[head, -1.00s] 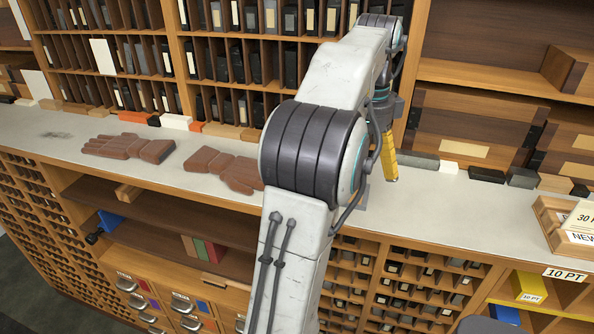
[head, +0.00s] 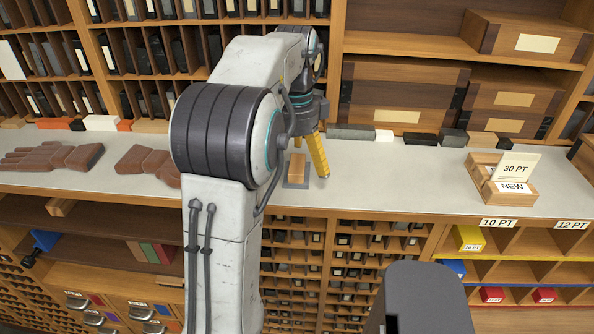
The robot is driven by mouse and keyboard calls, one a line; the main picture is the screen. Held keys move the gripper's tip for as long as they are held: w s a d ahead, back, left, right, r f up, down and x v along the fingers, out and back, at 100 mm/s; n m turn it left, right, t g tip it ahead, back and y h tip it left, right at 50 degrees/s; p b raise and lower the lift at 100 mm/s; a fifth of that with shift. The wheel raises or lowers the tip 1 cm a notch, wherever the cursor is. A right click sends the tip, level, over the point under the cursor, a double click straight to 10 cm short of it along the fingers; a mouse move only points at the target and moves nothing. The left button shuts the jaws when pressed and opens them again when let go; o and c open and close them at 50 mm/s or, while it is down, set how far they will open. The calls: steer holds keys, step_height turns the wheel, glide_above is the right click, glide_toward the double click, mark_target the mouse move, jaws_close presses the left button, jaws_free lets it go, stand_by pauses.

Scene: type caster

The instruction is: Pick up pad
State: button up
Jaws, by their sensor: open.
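A small flat grey plate with a brown block on it (head: 297,168) lies on the pale counter, just right of my arm; it may be the pad, but I cannot tell for sure. My gripper (head: 312,168) has yellow fingers and points down over the counter at this item. One finger shows clearly to the right of the block; the other is mostly hidden. The jaws are open, with nothing seen held. My arm covers part of the counter to the left.
Brown gloves (head: 50,158) lie on the counter at left. Small blocks (head: 350,132) line its back edge. A wooden box with a "30 PT NEW" card (head: 503,180) stands at right. Shelves with cases (head: 405,105) rise behind. The counter (head: 400,175) between gripper and box is clear.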

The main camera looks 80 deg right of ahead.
steer(key=shift+f, duration=0.65)
steer(key=c, duration=1.9)
